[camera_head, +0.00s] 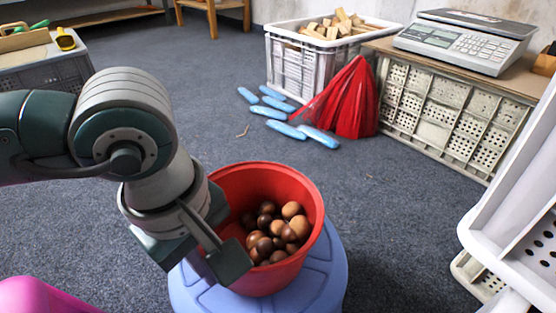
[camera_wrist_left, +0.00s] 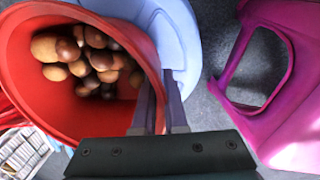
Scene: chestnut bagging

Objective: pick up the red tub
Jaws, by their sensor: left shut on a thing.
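The red tub (camera_head: 315,205) holds several brown chestnuts (camera_head: 275,235) and is over the blue stool (camera_head: 325,275) in the head view. In the left wrist view the tub (camera_wrist_left: 25,85) fills the upper left, with the chestnuts (camera_wrist_left: 88,58) inside. My left gripper (camera_head: 218,258) is at the tub's near left side. Its fingers (camera_wrist_left: 160,102) are shut on the tub's wall at the rim, one on each side. Whether the tub's bottom touches the stool is hidden. My right gripper is not in view.
A pink stool (camera_wrist_left: 280,125) stands close by the blue one. Beyond lie blue packets (camera_head: 268,111), a red net bag (camera_head: 357,100) and a white crate (camera_head: 292,68) of wood blocks. A scale (camera_head: 465,40) sits on crates at right. White crates (camera_head: 520,215) stand at near right.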

